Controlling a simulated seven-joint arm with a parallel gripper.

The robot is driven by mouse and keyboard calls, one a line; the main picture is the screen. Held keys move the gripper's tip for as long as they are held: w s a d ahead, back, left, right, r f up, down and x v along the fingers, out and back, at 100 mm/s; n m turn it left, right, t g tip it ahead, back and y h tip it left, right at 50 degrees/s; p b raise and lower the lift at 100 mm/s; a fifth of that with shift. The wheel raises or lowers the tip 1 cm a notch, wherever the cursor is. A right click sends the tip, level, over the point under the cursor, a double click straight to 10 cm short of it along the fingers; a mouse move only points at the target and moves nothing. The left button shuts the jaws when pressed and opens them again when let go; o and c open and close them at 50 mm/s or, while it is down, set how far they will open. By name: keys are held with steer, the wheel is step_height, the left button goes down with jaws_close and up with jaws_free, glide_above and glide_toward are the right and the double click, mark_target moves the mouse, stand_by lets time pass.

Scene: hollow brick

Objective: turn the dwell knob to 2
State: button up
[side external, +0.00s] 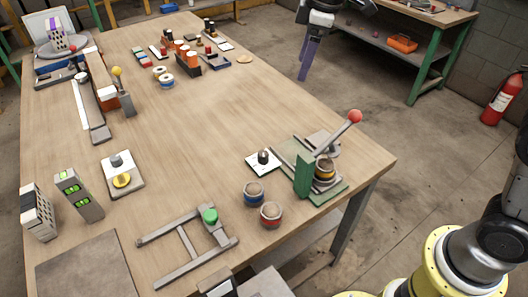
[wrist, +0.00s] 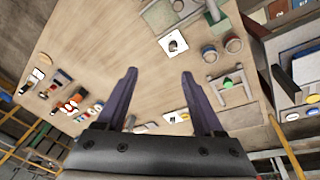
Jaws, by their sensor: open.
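A small black knob (side external: 263,156) stands on a white square plate (side external: 256,167) beside the green lever press, in the side external view. I take it for the dwell knob; its markings are too small to read. The knob also shows in the wrist view (wrist: 173,46), above and beyond the fingertips. My gripper (side external: 307,78) is at the top of the side external view, beyond the table's far right edge and well away from the knob. In the wrist view my gripper (wrist: 159,75) has its purple fingers wide apart with nothing between them.
The green press (side external: 303,175) with a red-balled lever (side external: 354,117) stands right of the plate. Blue (side external: 253,195) and red (side external: 271,215) tins stand in front. A grey frame with a green knob (side external: 210,215) lies nearer. The table's middle (side external: 200,120) is clear.

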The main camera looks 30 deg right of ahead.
steer(key=w+a+f+n+g, duration=0.1)
steer(key=w+a+f, duration=0.15)
steer(key=f, duration=0.25)
steer(key=w+a+f+g, duration=0.1)
steer(key=w+a+f, duration=0.15)
steer(key=f, duration=0.25)
glide_toward(264, 153)
steer(key=shift+g, duration=0.4)
steer(key=f, duration=1)
steer(key=shift+w+a, duration=0.15)
steer(key=shift+w, duration=0.2)
steer(key=shift+r, duration=0.1)
jaws_close()
